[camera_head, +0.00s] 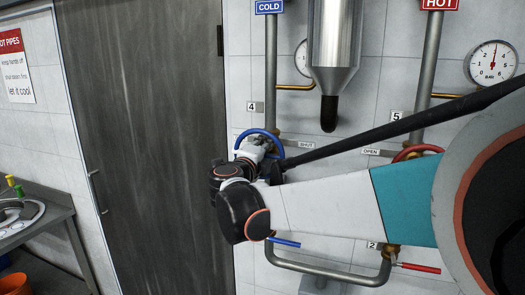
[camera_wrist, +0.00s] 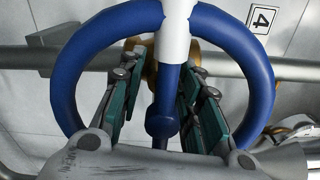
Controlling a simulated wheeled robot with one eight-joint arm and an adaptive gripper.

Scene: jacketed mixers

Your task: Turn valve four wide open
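Valve four is a blue handwheel (camera_head: 258,133) under the number 4 tag (camera_head: 255,107), on the COLD pipe. My arm and wrist hide part of it in the head view. In the wrist view the blue wheel (camera_wrist: 64,80) faces me, with a white band (camera_wrist: 176,30) across its rim at the top. A blue spoke (camera_wrist: 167,95) runs down to the hub. My gripper (camera_wrist: 160,85) reaches inside the ring, its green-padded fingers on either side of the spoke. The fingers are apart, with gaps visible beside the spoke.
A SHUT plate (camera_head: 306,146) is right of valve four. A red wheel (camera_head: 416,152) by tag 5 (camera_head: 396,115) and an OPEN plate (camera_head: 371,152) are farther right. Blue (camera_head: 284,242) and red (camera_head: 418,268) levers are below. A metal cylinder (camera_head: 334,45) hangs above. A sink counter (camera_head: 40,222) stands left.

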